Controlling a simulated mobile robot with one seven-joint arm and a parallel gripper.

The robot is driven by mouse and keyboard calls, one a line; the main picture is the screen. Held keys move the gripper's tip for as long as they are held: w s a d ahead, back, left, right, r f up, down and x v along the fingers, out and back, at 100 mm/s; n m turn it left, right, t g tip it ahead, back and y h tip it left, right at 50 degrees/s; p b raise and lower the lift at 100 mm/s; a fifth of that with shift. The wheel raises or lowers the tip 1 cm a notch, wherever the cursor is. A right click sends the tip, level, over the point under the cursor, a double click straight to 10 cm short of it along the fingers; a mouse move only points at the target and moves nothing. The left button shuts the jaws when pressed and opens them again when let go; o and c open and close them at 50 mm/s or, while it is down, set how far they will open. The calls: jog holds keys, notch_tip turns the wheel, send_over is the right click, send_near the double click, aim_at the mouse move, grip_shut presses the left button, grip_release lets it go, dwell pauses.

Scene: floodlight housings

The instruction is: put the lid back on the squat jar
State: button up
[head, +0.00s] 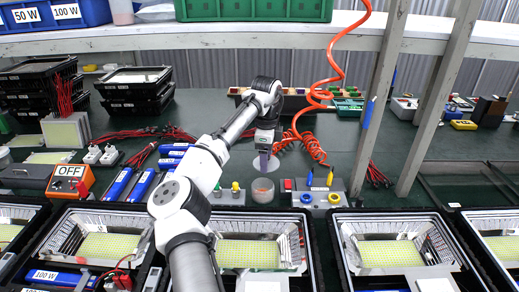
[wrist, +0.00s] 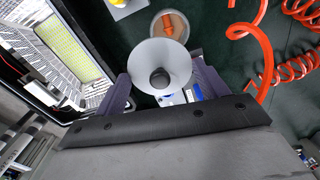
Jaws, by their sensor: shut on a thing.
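My gripper (head: 264,162) is above the bench, with its jaws pointing down. In the wrist view my gripper (wrist: 160,78) is shut on a pale, translucent round lid (wrist: 148,56) with a dark knob in its middle. The squat jar (head: 262,191) is a small clear pot with something orange inside, standing on the bench just below and nearer than the gripper. In the wrist view the jar (wrist: 184,19) shows past the lid's top edge, open, with the orange content visible. The lid is apart from the jar.
Floodlight housings (head: 247,252) line the front edge. A grey switch box (head: 315,198) stands right of the jar, and small knobbed parts (head: 235,190) stand left. An orange coiled hose (head: 318,95) hangs behind on the right. An OFF-marked orange meter (head: 69,180) sits at left.

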jog(key=w+f+m+p, duration=0.1)
jog(key=w+a+f+p, duration=0.1)
jog(key=f+p, duration=0.1)
jog(key=shift+w+m, duration=0.2)
jog(key=shift+m, duration=0.2)
jog(key=shift+f, duration=0.5)
notch_tip(320, 180, down, 4)
jog(key=b, duration=0.4)
jog(key=shift+b, duration=0.35)
jog(key=shift+f, duration=1.05)
jog(key=shift+r+p, duration=0.1)
jog(key=shift+p, duration=0.8)
jog(key=shift+f+p, duration=0.25)
jog(key=shift+p, duration=0.4)
dwell(0.7)
jog(key=o, duration=1)
jog(key=shift+o, duration=0.4)
